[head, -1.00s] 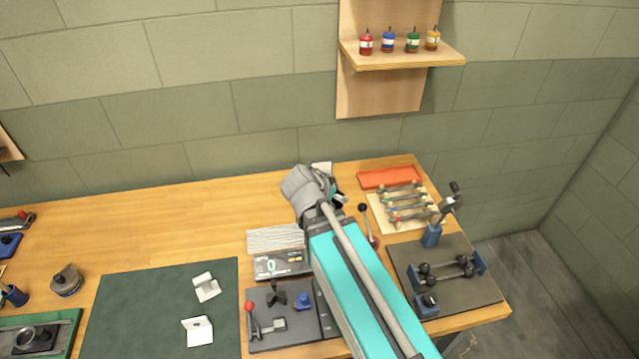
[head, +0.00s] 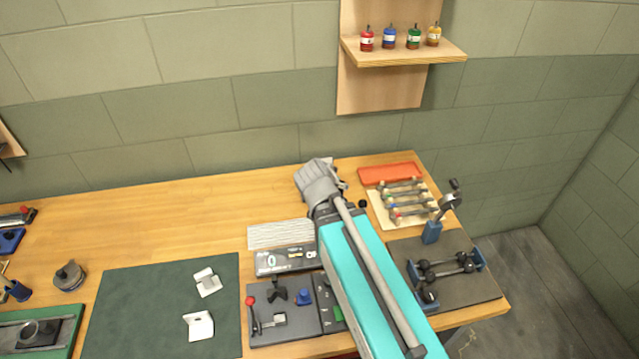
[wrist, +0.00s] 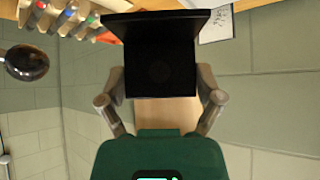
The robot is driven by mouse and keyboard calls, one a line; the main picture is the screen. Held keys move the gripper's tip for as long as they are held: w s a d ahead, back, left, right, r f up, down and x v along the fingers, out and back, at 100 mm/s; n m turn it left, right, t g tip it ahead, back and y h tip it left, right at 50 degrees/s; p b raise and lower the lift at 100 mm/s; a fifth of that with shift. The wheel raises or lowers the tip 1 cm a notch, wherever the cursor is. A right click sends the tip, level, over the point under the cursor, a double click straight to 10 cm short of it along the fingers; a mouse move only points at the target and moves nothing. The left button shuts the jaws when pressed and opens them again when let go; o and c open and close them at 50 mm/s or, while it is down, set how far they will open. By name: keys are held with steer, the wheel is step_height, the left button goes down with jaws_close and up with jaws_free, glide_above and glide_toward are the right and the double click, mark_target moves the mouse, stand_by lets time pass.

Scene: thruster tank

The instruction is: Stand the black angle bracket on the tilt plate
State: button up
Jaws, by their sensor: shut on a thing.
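My gripper (wrist: 160,82) is shut on the black angle bracket (wrist: 160,65) in the wrist view. The bracket's broad face is toward the camera, and its other leg juts toward the top of the picture. A finger grips it on each side. In the head view my wrist is raised over the back of the bench and hides most of the gripper, and I cannot make out the bracket there. I cannot identify the tilt plate for sure. A pale striped plate (head: 280,237) lies left of my arm, behind a dark display unit (head: 285,260).
Two white brackets (head: 199,325) rest on the green mat (head: 150,315). A grey fixture board (head: 285,332) with a red-knobbed lever is in front of the display. A rack of rods (head: 385,222), an orange tray (head: 390,173) and a dark clamp board (head: 470,287) are at the right.

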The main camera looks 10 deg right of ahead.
steer(key=shift+w+d+r+n+t+y+p, duration=0.2)
steer(key=shift+w+d+r+n+t+y, duration=0.15)
steer(key=shift+w+n+y, duration=0.65)
steer(key=shift+w+d+r+n+t+y+p, duration=0.25)
steer(key=shift+w+n+y, duration=0.4)
steer(key=shift+n, duration=0.7)
steer(key=shift+w+d+r+n+t+y+p, duration=0.2)
steer(key=shift+w+d+r+n+t+y, duration=0.15)
steer(key=shift+w+n+y, duration=0.65)
steer(key=shift+s+f, duration=0.1)
steer(key=shift+f, duration=0.05)
steer(key=b+x, duration=0.2)
steer(key=x, duration=0.3)
steer(key=w+a+r+b+x, duration=0.1)
steer(key=b+x, duration=0.2)
steer(key=x, duration=0.1)
steer(key=r+b+x, duration=0.1)
steer(key=b+x, duration=0.2)
steer(key=x, duration=0.2)
steer(key=shift+w+a+f, duration=0.25)
steer(key=shift+w+a, duration=0.05)
steer(key=shift+w, duration=0.3)
steer(key=shift+w+f+b, duration=0.3)
steer(key=shift+w+b, duration=0.05)
steer(key=shift+b, duration=0.15)
steer(key=shift+w+f, duration=0.1)
steer(key=shift+w+a+f+b, duration=0.15)
steer(key=shift+w+f+b, duration=0.2)
steer(key=shift+f+b, duration=1.6)
steer(key=shift+b, duration=0.1)
